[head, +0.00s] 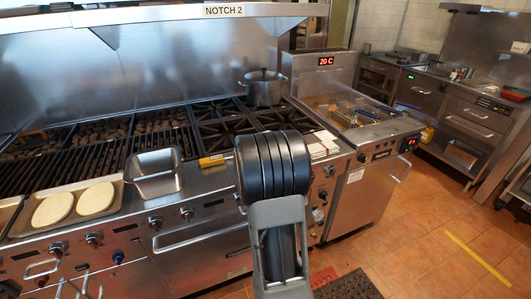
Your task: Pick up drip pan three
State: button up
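An empty, rectangular steel pan (154,187) sits on the front ledge of the range, left of centre. It looks like a drip pan, but I can read no number on it. A shallow tray (118,204) with two pale round flat pieces lies to its left, and another tray edge (8,212) shows at the far left. I cannot tell which of these is drip pan three. My arm's dark ribbed joint and grey link stand in the middle foreground and hide part of the range front. My gripper is not visible.
Char grill grates (90,150) lie behind the pans. A lidded pot (263,87) stands on the back burners. A small yellow box (211,160) sits right of the steel pan. A fryer (362,130) stands right. Tiled floor (430,240) is open at right; a dark mat (345,286) lies in front.

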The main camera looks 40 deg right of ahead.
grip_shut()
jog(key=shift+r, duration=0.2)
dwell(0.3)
